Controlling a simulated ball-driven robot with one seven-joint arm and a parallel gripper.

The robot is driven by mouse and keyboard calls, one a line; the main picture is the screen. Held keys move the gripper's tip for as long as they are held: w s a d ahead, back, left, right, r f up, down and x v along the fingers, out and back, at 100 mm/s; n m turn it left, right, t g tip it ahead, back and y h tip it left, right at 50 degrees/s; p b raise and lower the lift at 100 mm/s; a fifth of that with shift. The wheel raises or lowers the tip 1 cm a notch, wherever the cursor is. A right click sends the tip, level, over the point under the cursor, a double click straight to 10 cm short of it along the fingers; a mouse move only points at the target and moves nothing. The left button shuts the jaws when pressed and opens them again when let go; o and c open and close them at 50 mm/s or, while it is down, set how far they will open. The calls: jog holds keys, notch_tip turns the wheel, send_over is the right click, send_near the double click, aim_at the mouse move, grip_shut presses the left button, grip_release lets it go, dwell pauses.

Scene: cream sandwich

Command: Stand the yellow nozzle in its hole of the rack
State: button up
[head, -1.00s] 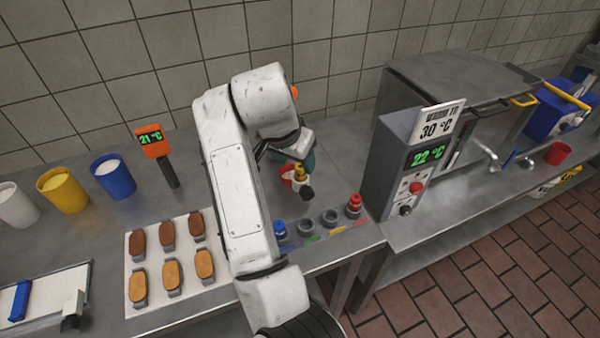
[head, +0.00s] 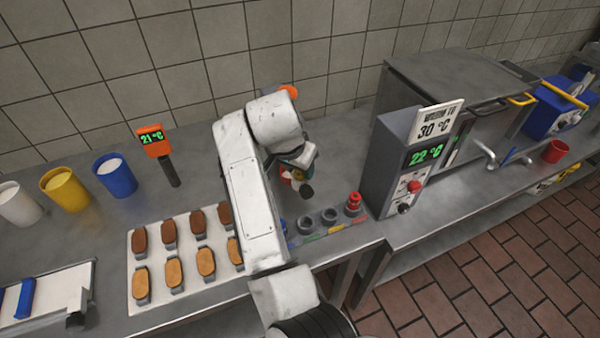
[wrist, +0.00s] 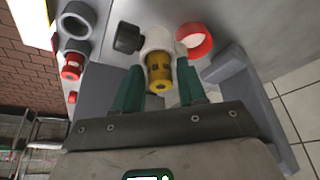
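The yellow nozzle (wrist: 159,72) sits between the two green fingers of my gripper (wrist: 160,78) in the wrist view. It is at the end of a white body (wrist: 158,40) with a black knob (wrist: 127,38) at its side. The fingers are very close to the nozzle on both sides; I cannot tell whether they press on it. In the head view my gripper (head: 306,174) is low over the counter and mostly hides the nozzle. The rack (head: 341,230) is to its right, with a red nozzle (head: 353,203) standing at the right end and empty grey holes (head: 329,216) beside it.
A red cup (wrist: 194,40) with white contents stands close to the white body. A grey control box (head: 400,165) rises right of the rack. A tray (head: 187,295) of brown pieces lies to the left. My arm hides the rack's left end.

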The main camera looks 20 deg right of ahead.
grip_shut()
jog(key=shift+r, duration=0.15)
